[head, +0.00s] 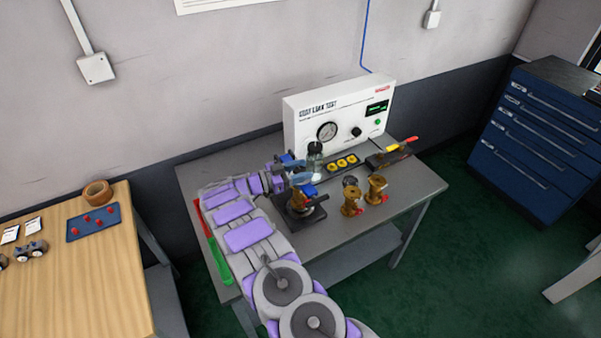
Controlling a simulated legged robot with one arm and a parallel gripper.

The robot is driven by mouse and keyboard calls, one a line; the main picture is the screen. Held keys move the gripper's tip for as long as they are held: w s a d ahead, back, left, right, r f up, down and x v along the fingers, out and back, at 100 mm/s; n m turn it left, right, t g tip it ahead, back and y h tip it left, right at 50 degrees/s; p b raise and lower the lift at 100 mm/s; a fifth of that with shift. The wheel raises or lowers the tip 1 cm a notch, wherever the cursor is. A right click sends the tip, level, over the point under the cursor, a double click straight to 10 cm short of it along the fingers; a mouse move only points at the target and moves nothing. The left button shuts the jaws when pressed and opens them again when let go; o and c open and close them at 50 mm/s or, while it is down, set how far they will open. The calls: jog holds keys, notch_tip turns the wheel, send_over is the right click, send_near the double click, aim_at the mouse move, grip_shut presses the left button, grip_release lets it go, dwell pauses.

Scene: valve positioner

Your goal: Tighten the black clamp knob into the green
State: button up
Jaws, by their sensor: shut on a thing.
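My gripper (303,170) reaches in from the left over the grey bench, with blue parts at its end. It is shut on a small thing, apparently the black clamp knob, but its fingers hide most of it. Below it is a dark fixture (314,217) with a brass valve body and a blue part on it. A clear jar with a black top (315,148) stands right beside my gripper. I cannot make out the knob's green mark in this view.
The white leak test box (300,118) with a gauge stands behind. Two brass valves (351,197) (376,190) stand right of the fixture. A black strip with yellow rings (342,163) and a tray with tools (392,153) lie behind them. The bench's front right is clear.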

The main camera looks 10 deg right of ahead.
jog(key=shift+a+m+g+b, duration=0.1)
jog(key=shift+m+g+b, duration=1.1)
jog(key=shift+g, duration=0.5)
jog(key=o, duration=1)
jog(key=shift+w+a, duration=0.15)
jog(key=shift+c, duration=0.2)
